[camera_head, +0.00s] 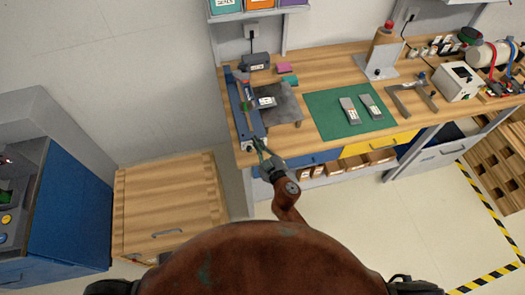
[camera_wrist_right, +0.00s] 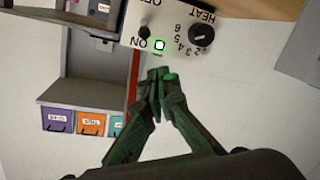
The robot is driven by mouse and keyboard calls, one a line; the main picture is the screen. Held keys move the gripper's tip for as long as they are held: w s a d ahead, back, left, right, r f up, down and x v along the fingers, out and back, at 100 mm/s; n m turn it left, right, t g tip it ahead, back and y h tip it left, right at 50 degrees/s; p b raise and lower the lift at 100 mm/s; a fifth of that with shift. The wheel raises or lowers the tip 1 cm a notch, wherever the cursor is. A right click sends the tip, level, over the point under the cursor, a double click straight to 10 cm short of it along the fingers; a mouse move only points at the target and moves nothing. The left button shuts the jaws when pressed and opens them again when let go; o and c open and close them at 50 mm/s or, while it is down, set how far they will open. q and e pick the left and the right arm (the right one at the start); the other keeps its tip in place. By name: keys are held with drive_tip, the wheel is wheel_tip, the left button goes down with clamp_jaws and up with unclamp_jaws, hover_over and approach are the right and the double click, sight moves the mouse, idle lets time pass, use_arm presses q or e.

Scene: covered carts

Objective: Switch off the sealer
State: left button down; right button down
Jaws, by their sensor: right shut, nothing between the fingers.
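The sealer (camera_head: 243,108) is a long blue and grey unit at the left end of the wooden bench. In the right wrist view its white end panel (camera_wrist_right: 171,22) appears upside down, with ON and OFF lettering, a small dark switch (camera_wrist_right: 143,30), a green-lit lamp (camera_wrist_right: 159,45) and a numbered HEAT knob (camera_wrist_right: 201,34). My right gripper (camera_head: 261,146) is at the sealer's front end. In the wrist view its shut, empty fingertips (camera_wrist_right: 158,76) show just below the lamp in the picture, apart from the switch. My left gripper is out of view.
A grey plate (camera_head: 281,104) stands beside the sealer. A green mat (camera_head: 330,118) with two grey pouches lies to the right. A wooden crate (camera_head: 170,200) stands on the floor at left, by a blue cabinet (camera_head: 70,215). Shelf bins (camera_wrist_right: 92,124) hang behind.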

drive_tip(key=d+f, duration=0.1)
drive_tip(key=d+f+b, duration=0.1)
drive_tip(key=f, duration=0.1)
drive_tip(key=shift+s+d+f, duration=0.15)
drive_tip(key=shift+s+d, duration=0.15)
drive_tip(key=shift+s, duration=0.1)
